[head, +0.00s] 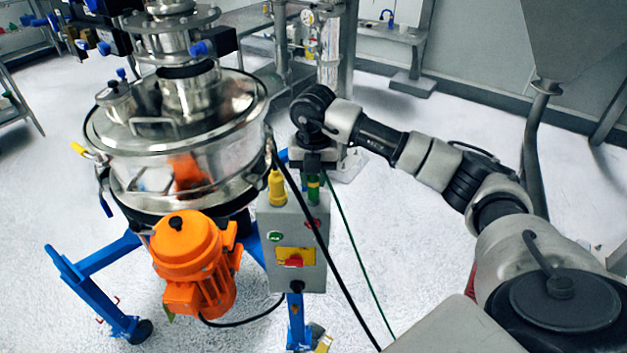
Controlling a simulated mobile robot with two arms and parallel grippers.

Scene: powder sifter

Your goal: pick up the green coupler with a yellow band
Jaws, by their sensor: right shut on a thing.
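The green coupler with a yellow band (313,187) stands upright at the top right corner of the grey control box (292,243), by the sifter. My right gripper (312,165) comes down on it from above and is shut on its upper part. The jaws hide the coupler's top. I cannot tell whether its lower end still touches the box. My left gripper is not in view.
A yellow coupler (276,188) stands close on the left of the green one. A black cable (315,230) crosses the box, and a thin green cable (357,262) hangs at its right. The steel sifter (180,140) and orange motor (194,262) stand left.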

